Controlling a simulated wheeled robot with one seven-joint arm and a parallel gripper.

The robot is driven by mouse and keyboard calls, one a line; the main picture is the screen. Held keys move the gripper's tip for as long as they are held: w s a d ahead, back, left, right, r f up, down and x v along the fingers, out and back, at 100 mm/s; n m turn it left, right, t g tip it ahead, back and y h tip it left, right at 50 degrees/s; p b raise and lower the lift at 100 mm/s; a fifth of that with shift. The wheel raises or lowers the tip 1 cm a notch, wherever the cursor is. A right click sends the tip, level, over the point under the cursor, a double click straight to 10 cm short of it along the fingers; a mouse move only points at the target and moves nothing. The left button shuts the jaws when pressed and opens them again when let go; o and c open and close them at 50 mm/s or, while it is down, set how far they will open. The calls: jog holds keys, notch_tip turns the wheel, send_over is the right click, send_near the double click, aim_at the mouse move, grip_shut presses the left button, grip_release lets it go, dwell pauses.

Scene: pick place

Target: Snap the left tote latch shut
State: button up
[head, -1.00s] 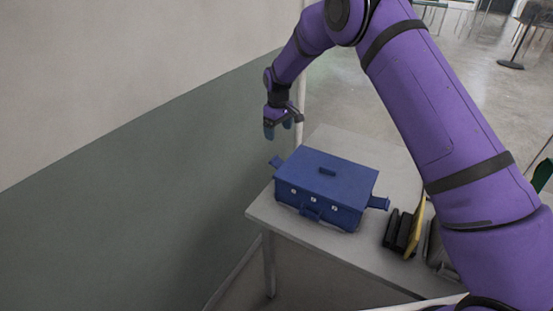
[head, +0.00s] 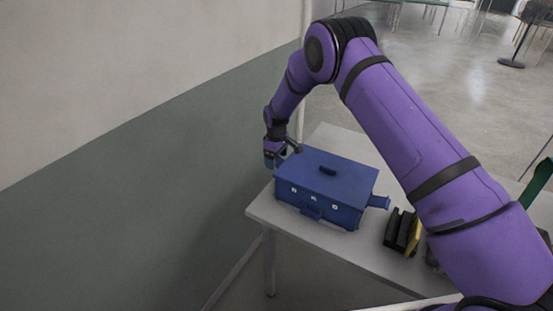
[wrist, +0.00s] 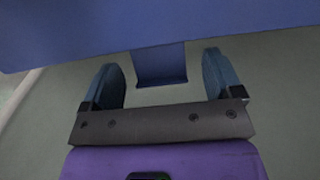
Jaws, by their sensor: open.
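The blue tote (head: 345,178) stands on the table, its lid down with a small handle on top. Its left latch is hidden behind my gripper (head: 274,158) in the head view. In the wrist view the left latch (wrist: 160,66) is a blue tab sticking out from the tote's side (wrist: 150,22). My gripper (wrist: 160,82) is open, one finger on each side of the tab, with visible gaps to both. The right latch (head: 379,202) sticks outward from the tote's right side.
The grey table (head: 345,250) has bare room in front of the tote. Black and yellow upright items (head: 402,232) stand to the tote's right. A grey-green wall (head: 150,210) lies close on the left.

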jog(key=shift+f, duration=0.3)
jog(key=c, duration=0.9)
jog(key=shift+s+d+r+t+y, duration=0.1)
jog(key=shift+d+r+t+y, duration=0.05)
jog(key=shift+d+t+y, duration=0.2)
jog(key=shift+s+d+r+t+y, duration=0.1)
jog(key=shift+s+r+t+y, duration=0.1)
jog(key=shift+t+y, duration=0.4)
jog(key=shift+s+d+r+t+y, duration=0.1)
jog(key=shift+r+t+y, duration=0.15)
jog(key=shift+y, duration=0.5)
jog(key=o, duration=0.9)
